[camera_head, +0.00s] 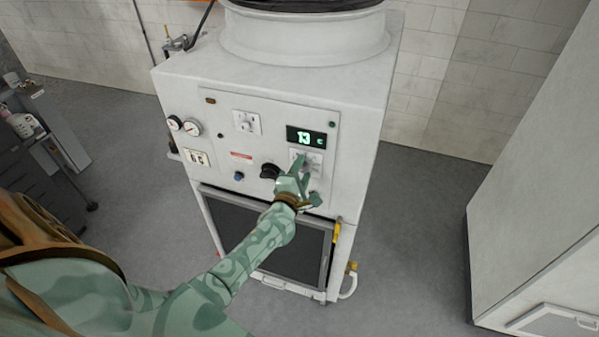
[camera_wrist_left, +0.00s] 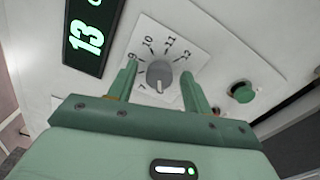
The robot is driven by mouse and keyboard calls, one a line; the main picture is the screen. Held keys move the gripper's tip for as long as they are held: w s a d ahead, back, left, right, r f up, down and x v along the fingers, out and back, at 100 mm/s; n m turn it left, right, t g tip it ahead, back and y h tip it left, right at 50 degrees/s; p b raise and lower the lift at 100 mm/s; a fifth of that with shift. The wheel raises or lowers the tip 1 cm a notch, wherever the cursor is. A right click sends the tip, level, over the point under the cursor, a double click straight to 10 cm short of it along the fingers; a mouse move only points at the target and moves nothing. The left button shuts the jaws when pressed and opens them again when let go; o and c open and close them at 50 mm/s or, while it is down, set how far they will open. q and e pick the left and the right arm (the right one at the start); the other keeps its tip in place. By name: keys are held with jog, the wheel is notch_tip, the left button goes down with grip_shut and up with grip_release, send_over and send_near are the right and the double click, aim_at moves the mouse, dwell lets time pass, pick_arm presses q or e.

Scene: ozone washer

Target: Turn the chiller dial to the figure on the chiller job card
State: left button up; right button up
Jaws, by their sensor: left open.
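The white chiller (camera_head: 285,80) stands ahead with its control panel facing me. Its dial (camera_wrist_left: 160,74) is a grey knob on a white scale plate, with figures including 9, 10 and 11 readable; where it points is unclear. My left gripper (camera_head: 303,167) is at the panel, just below the display, and hides most of the dial in the head view. In the wrist view its open fingers (camera_wrist_left: 159,71) stand either side of the knob, with gaps showing. The display (camera_head: 306,137) reads 13 C. A white card (camera_head: 196,158) at the panel's left appears to read 6 C.
Two round gauges (camera_head: 192,127) and a black knob (camera_head: 269,171) are on the chiller's front. A green button (camera_wrist_left: 242,92) sits right of the dial in the wrist view. A white cabinet (camera_head: 545,190) stands at the right, with bare floor between.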

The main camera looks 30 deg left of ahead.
pick_arm(q)
jog(key=v, duration=1.6)
jog(key=shift+s, duration=0.2)
